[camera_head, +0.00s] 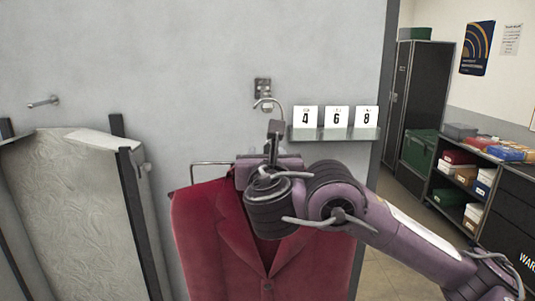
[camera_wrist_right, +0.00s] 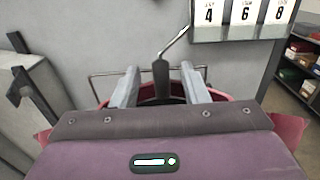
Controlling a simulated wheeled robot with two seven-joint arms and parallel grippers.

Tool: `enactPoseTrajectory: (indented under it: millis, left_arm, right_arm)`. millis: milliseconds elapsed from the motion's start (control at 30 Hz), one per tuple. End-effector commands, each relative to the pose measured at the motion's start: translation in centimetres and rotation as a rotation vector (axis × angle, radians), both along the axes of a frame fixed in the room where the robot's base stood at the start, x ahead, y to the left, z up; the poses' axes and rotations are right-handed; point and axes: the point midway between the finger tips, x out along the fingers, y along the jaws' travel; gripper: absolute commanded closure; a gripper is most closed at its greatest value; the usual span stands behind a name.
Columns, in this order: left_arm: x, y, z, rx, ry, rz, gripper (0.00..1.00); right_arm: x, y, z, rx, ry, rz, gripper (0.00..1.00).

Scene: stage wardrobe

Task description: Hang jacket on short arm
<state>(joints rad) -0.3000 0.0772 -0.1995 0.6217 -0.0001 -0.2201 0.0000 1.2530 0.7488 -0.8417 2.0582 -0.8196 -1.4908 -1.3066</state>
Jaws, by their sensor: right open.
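A red jacket (camera_head: 262,255) hangs upright on a hanger with a dark neck (camera_head: 275,130) and a curved metal hook (camera_head: 270,102). The hook is at a short wall arm (camera_head: 264,93) with a dark plate; it looks hung there, though the exact contact is too small to tell. My right gripper (camera_head: 271,150) is at the hanger's neck, above the jacket's collar. In the right wrist view its two fingers (camera_wrist_right: 160,84) are apart, with the hanger neck (camera_wrist_right: 161,75) between them. My arm hides part of the jacket's right shoulder. My left gripper is not in view.
A shelf (camera_head: 335,133) with cards 4, 6 and 8 sticks out just right of the hook. Another wall peg (camera_head: 43,102) is at the far left, above a grey textured panel (camera_head: 70,190) with dark posts. Shelving with boxes (camera_head: 465,170) stands beyond the wall's right edge.

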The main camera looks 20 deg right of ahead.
Motion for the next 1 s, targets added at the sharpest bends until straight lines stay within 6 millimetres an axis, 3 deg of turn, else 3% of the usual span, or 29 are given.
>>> enactPoseTrajectory:
  millis: [500,733,867,1000]
  left_arm:
    - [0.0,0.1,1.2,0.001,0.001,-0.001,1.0]
    - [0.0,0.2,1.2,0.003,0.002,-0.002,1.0]
    - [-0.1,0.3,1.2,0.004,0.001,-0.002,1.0]
    - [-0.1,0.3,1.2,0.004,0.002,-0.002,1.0]
  right_arm:
    - [-6.5,1.9,0.2,0.002,-0.003,0.003,0.59]
    - [-7.3,2.1,-0.3,0.025,0.004,0.002,0.59]
    - [-7.3,2.8,-3.5,0.197,0.053,0.021,0.59]
    - [-8.0,3.8,-9.9,0.584,0.153,0.001,0.59]
